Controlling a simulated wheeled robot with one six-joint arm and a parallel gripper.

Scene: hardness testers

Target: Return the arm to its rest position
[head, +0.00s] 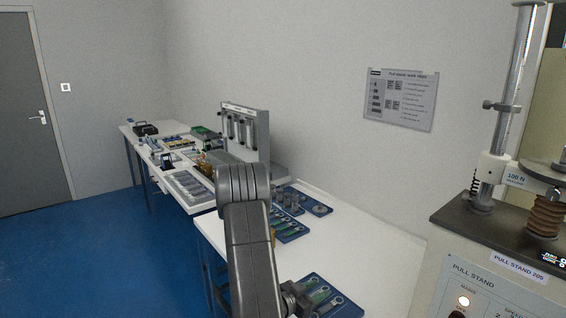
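My arm (247,235) rises from the bottom edge at the middle of the head view, bent at a rounded dark grey joint over the white bench. Its forearm runs down toward the lower edge. A small dark part of it shows near the blue tray at the bottom. My gripper cannot be made out, so its state and anything in it are hidden.
A pull stand (500,285) with a metal column stands close at right. Blue floor (90,250) is clear at left, before a grey door (25,110).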

